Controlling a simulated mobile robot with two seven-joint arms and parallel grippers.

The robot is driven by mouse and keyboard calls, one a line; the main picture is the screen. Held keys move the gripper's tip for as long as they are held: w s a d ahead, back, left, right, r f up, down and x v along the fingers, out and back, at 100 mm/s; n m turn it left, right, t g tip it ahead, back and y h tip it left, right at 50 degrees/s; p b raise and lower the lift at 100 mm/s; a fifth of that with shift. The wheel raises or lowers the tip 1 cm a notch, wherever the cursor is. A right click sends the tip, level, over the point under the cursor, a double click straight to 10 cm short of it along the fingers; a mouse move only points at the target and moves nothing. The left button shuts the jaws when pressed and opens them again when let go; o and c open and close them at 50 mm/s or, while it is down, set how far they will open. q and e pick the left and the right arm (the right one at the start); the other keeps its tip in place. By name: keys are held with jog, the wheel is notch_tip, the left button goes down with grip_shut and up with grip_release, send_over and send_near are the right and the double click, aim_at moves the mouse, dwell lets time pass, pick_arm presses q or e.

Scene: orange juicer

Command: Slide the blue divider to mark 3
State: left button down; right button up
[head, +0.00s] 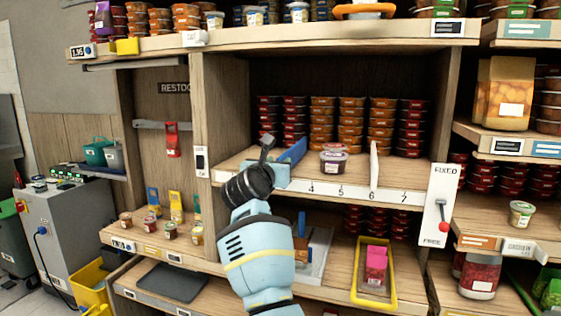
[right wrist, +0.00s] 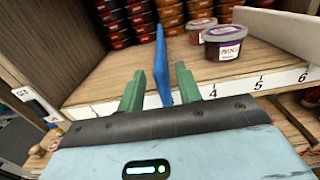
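The blue divider (head: 293,152) stands on the middle shelf, left of the jars. In the right wrist view the divider (right wrist: 161,65) rises between the two green fingers of my right gripper (right wrist: 160,88). The fingers are apart, with a gap visible on each side of the divider. In the head view my right gripper (head: 272,162) is at the shelf's front edge and hides part of the number strip (head: 340,190). Marks 4 to 7 show to the right of the gripper; mark 3 is hidden. My left gripper is not in view.
Two small jars (head: 333,161) stand right of the blue divider, before stacked tubs (head: 352,125). A red-knobbed lever (head: 443,227) on the right post points down toward FREE. Shelf space between the jars and white divider is clear.

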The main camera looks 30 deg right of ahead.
jog(key=v, duration=0.4)
jog(key=shift+s+a, duration=0.1)
jog(key=shift+a, duration=0.05)
dwell(0.4)
